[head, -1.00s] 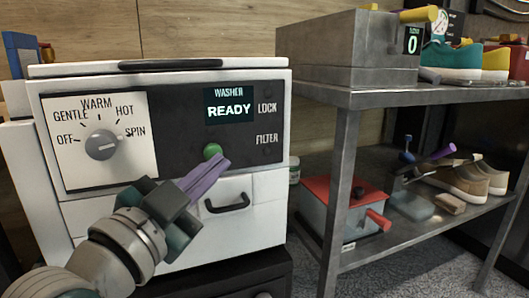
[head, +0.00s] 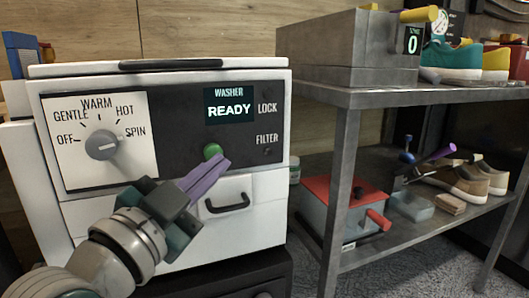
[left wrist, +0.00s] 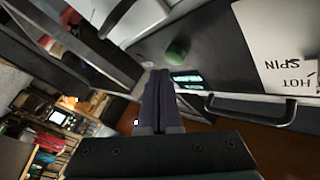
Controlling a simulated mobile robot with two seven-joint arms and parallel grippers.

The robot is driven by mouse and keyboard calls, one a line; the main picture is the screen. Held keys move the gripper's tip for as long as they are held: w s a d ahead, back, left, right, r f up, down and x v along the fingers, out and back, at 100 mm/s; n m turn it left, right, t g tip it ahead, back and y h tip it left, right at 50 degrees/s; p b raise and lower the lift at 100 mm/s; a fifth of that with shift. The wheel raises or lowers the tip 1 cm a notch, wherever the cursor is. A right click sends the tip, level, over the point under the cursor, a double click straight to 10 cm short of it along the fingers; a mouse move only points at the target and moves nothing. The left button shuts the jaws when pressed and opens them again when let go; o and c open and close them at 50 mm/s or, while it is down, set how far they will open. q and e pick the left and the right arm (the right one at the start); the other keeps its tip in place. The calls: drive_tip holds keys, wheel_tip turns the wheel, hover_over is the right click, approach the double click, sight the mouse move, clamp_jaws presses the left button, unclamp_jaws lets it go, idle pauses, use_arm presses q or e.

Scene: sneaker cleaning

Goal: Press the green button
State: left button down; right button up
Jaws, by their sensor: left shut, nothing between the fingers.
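The green button (head: 212,152) is a round knob on the dark panel of the white washer (head: 262,215), below a display (head: 229,106) that reads READY. My left gripper (head: 225,162) is shut and empty, its purple fingers pointing up and right, with the tips just below and right of the button in the head view. I cannot tell whether they touch it. In the left wrist view the green button (left wrist: 177,51) is beyond the fingertips (left wrist: 160,74), with a visible gap in the picture. My right gripper is not in view.
The washer's dial (head: 102,145) points toward SPIN. A black drawer handle (head: 227,204) sticks out below the button, close to my left gripper. A metal shelf (head: 345,97) with shoes, a red-lidded box (head: 343,192) and a metal unit stands on the right.

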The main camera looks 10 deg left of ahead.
use_arm(q)
drive_tip(key=shift+w, duration=0.1)
drive_tip(key=shift+w+a, duration=0.25)
drive_tip(key=shift+w+a, duration=0.3)
drive_tip(key=shift+w, duration=0.1)
idle(1.0)
drive_tip(key=shift+d, duration=0.1)
drive_tip(key=shift+s+d+p, duration=0.4)
drive_tip(key=shift+s+d, duration=0.05)
drive_tip(key=shift+s, duration=0.3)
drive_tip(key=shift+s+d+p, duration=0.7)
drive_tip(key=shift+s, duration=0.35)
drive_tip(key=shift+s+d+p, duration=0.7)
drive_tip(key=shift+s, duration=0.35)
